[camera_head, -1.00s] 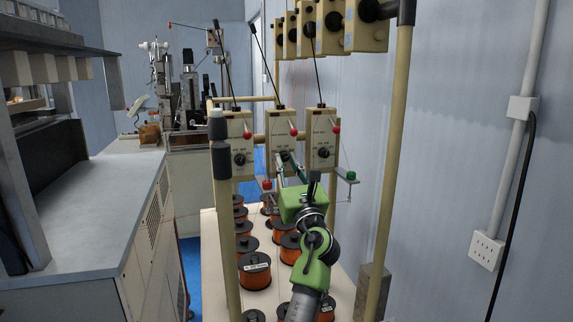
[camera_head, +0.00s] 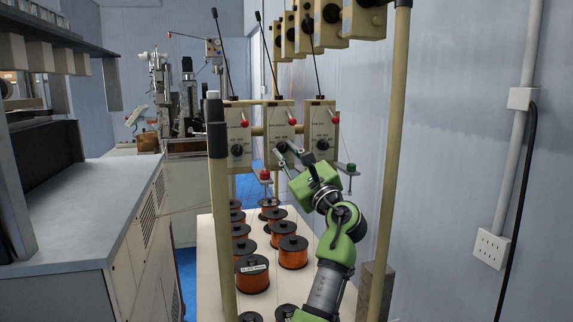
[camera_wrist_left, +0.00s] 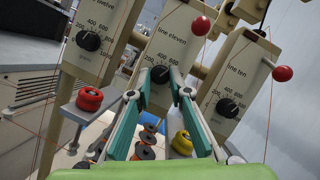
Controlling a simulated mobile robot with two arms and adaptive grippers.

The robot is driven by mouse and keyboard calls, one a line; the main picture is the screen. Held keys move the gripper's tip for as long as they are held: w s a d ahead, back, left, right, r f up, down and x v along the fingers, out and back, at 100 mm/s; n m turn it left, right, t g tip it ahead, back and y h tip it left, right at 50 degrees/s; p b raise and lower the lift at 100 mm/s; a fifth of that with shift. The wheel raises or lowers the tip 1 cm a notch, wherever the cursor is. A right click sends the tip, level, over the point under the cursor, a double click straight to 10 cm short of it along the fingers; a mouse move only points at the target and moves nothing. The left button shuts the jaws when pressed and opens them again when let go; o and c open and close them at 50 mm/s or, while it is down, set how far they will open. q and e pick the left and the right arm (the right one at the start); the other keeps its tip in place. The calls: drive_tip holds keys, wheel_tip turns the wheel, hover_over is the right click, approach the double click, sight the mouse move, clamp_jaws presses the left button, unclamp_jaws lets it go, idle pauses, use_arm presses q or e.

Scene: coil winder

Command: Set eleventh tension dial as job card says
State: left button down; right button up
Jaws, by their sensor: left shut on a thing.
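The line eleven tension box (camera_head: 281,117) is the middle of three cream boxes on the rack. It also shows in the left wrist view (camera_wrist_left: 177,40), with its printed name and number scale. Its black dial (camera_wrist_left: 160,74) is between the fingertips of my left gripper (camera_wrist_left: 161,80), which is shut on it. In the head view the same gripper (camera_head: 285,152) reaches the dial from below right. The fingers partly cover the dial, so its pointer cannot be read. No job card can be made out. My right gripper is not in view.
The line ten box (camera_wrist_left: 242,72) is on the right, with its dial (camera_wrist_left: 228,107) near my finger. Another box (camera_head: 238,135) is on the left. Copper wire spools (camera_head: 252,272) stand below. Rack posts (camera_head: 218,200) flank the arm, and thin wires run nearby.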

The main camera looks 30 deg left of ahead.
use_arm(q)
drive_tip(key=shift+w+r+n+g+b, duration=0.1)
drive_tip(key=shift+n+g+b, duration=0.4)
drive_tip(key=shift+n, duration=0.8)
drive_tip(key=c, duration=2.1)
unclamp_jaws()
drive_tip(key=shift+c, duration=0.2)
drive_tip(key=o, duration=0.3)
drive_tip(key=shift+w, duration=0.1)
drive_tip(key=v, duration=1.2)
drive_tip(key=shift+w+d+f, duration=0.1)
drive_tip(key=shift+f, duration=0.15)
